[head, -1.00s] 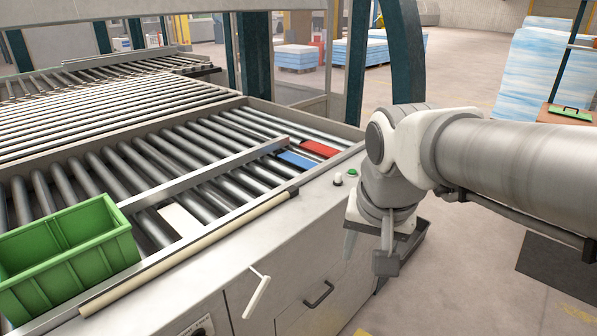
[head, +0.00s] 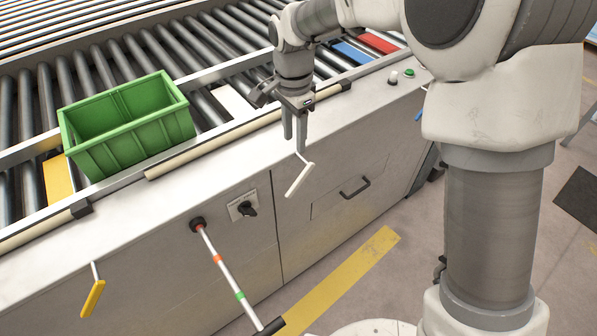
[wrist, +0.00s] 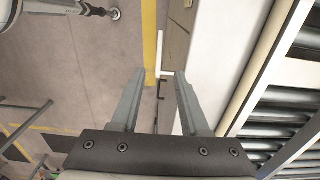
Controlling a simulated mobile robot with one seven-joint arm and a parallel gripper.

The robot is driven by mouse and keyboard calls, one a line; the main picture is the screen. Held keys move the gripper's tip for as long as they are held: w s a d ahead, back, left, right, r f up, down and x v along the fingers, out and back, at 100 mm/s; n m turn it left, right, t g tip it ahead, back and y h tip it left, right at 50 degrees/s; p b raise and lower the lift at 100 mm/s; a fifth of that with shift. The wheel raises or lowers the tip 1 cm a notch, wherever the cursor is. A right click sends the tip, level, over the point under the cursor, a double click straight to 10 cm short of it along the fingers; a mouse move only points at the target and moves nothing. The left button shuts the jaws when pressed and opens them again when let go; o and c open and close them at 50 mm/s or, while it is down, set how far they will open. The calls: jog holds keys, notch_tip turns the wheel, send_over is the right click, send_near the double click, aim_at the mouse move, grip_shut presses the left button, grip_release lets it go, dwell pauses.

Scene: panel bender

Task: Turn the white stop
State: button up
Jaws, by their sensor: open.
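The white stop (head: 299,180) is a tilted white handle on a thin rod at the front edge of the machine. In the wrist view the white stop (wrist: 161,48) shows as a thin white bar with a bend, just past the fingertips. My gripper (head: 295,145) is open and points down, its fingers at the upper end of the stop's rod. In the wrist view my gripper (wrist: 160,76) has the bent end of the stop between its fingertips in the picture. I cannot tell whether they touch.
A yellow stop (head: 93,298) hangs at the lower left. A green crate (head: 130,125) stands on the rollers. A black knob (head: 245,208), a striped lever (head: 222,265) and a drawer handle (head: 355,188) stick out from the front panel. Open floor (head: 390,285) lies in front.

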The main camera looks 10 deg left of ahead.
aim_at(295, 183)
notch_tip(295, 183, down, 17)
jog(key=shift+f, duration=0.1)
dwell(0.3)
jog(key=shift+c, duration=0.3)
grip_shut()
dwell(1.2)
